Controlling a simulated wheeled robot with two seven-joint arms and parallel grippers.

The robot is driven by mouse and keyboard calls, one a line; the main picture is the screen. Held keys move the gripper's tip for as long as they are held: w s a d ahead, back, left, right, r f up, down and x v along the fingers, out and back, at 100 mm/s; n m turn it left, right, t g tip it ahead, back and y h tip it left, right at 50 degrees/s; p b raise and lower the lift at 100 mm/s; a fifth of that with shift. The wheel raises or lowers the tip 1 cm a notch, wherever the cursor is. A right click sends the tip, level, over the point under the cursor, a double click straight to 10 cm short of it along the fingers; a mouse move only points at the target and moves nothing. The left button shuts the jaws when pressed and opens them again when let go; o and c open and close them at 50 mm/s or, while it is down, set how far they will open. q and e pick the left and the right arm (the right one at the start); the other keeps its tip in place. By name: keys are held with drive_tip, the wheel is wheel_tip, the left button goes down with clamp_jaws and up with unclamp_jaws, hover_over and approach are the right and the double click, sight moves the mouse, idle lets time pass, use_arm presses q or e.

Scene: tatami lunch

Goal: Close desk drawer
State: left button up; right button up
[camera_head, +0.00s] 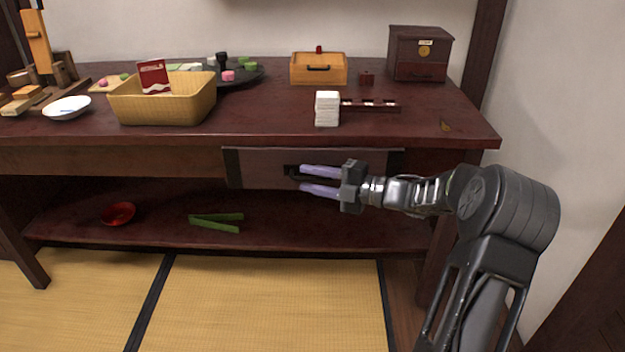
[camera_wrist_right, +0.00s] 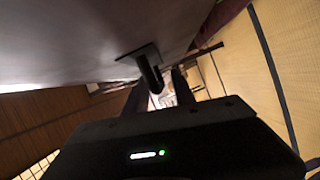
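The desk drawer (camera_head: 265,170) is a dark brown front under the right half of the desktop. Its front hangs slightly below the apron beside it; I cannot tell how far out it stands. A black handle (camera_head: 292,171) is on its front, and the handle also shows close up in the right wrist view (camera_wrist_right: 150,72). My right gripper (camera_head: 302,180) reaches in from the right, with two pale purple fingers apart and tips by the handle. In the wrist view the handle is near the fingertips; contact is unclear. My left gripper is out of view.
The dark red desk (camera_head: 265,125) carries a woven basket (camera_head: 165,105), a stack of white cards (camera_head: 327,108), an orange box (camera_head: 319,68) and a dark chest (camera_head: 419,53). The lower shelf (camera_head: 300,232) holds a red bowl (camera_head: 118,214) and green strips (camera_head: 215,221). Tatami in front is clear.

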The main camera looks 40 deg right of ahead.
clamp_jaws()
idle(1.2)
